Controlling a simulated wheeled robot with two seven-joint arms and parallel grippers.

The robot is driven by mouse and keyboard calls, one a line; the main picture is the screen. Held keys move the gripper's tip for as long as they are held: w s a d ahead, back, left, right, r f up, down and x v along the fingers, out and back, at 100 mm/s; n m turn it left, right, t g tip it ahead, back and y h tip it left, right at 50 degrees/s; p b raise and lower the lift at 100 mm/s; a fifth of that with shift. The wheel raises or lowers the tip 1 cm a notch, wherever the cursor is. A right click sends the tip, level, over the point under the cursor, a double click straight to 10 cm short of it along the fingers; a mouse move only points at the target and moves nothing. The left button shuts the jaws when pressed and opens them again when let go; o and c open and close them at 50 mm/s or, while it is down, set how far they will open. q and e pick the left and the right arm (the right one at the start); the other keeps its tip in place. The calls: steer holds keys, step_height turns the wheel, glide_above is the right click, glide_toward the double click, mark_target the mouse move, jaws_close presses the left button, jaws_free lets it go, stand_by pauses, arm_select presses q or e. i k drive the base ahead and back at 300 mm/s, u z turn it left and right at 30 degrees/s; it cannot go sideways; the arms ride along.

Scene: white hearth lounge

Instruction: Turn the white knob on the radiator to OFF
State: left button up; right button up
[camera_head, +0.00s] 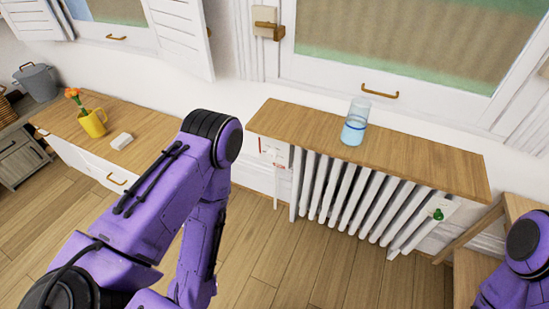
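The white radiator (352,197) stands under a wooden shelf against the wall. At its left end is a small white panel with red marks (273,152); a white knob cannot be made out clearly there. At its right end a green knob-like part (438,214) sits on a white plate. Which way any knob points is too small to tell. My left arm comes in from the left, bends in front of the cabinet and runs down out of the picture; its gripper is not visible. Only part of my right arm shows at the lower right, without its gripper.
A glass with blue liquid (355,122) stands on the wooden shelf (420,158) above the radiator. A yellow mug with flowers (92,124) and a white block (121,141) are on the left cabinet. A wooden stand (470,262) is at right. Floor before the radiator is clear.

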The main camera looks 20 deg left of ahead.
mark_target(271, 154)
steer(key=k, duration=1.3)
steer(key=u, duration=0.65)
steer(key=i, duration=1.35)
steer(key=z, duration=0.65)
steer(key=i, duration=0.35)
steer(key=z, duration=0.45)
